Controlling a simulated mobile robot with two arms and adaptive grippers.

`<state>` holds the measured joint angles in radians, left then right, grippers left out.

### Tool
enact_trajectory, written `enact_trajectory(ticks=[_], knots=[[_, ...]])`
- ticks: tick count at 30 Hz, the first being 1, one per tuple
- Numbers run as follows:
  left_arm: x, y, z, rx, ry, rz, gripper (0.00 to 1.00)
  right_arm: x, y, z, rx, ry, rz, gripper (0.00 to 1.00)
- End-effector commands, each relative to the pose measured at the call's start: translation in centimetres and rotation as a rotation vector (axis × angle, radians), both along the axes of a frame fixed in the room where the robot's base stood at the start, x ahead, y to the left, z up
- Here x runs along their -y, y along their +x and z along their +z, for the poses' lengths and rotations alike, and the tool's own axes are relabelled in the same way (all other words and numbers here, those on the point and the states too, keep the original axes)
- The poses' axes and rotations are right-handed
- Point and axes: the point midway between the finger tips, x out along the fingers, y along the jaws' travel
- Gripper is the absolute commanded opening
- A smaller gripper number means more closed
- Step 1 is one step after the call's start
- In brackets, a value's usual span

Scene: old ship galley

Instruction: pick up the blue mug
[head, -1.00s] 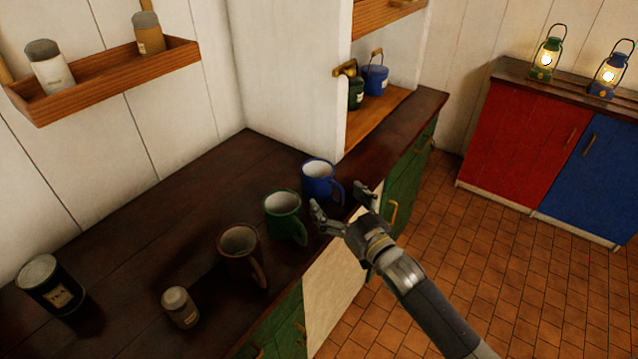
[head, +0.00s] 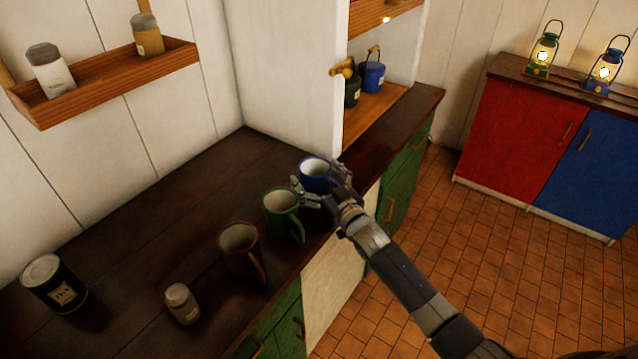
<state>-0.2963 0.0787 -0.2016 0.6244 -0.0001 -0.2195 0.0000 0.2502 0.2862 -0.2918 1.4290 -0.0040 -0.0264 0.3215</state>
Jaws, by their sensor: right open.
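The blue mug (head: 314,174) stands upright on the dark wooden counter, farthest back in a row of three mugs. My right gripper (head: 318,188) is open at the blue mug, with one finger on its left side, close to the green mug, and the other on its right side. The gripper hides the mug's lower part and its handle. I cannot tell whether the fingers touch the mug. My left gripper is not in view.
A green mug (head: 281,215) stands just left of the gripper, with a brown mug (head: 239,251) nearer. A small jar (head: 181,303) and a dark tin (head: 53,283) stand on the counter (head: 150,235). A white cupboard wall (head: 290,80) rises behind the blue mug.

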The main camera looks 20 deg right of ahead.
Motion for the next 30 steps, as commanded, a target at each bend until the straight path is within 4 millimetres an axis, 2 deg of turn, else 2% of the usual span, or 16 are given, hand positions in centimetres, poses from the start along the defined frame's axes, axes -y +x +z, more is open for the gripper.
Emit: enact_trajectory(ticks=[2,3,9,10,23,30], knots=[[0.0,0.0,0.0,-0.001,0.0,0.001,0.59,0.0,0.0,0.0,0.0,0.0,0.0,0.89],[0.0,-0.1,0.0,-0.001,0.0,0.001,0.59,0.0,0.0,0.0,0.0,0.0,0.0,0.84],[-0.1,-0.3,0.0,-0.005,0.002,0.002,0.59,0.0,-0.1,0.0,-0.001,0.0,0.0,0.39],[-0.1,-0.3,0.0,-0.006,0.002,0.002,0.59,0.0,-0.1,0.0,-0.001,0.0,0.0,0.35],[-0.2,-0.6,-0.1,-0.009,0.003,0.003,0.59,0.0,0.0,0.5,0.002,-0.001,0.0,0.35],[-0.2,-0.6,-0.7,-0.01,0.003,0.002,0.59,0.0,0.0,3.3,0.007,-0.001,0.001,0.35]])
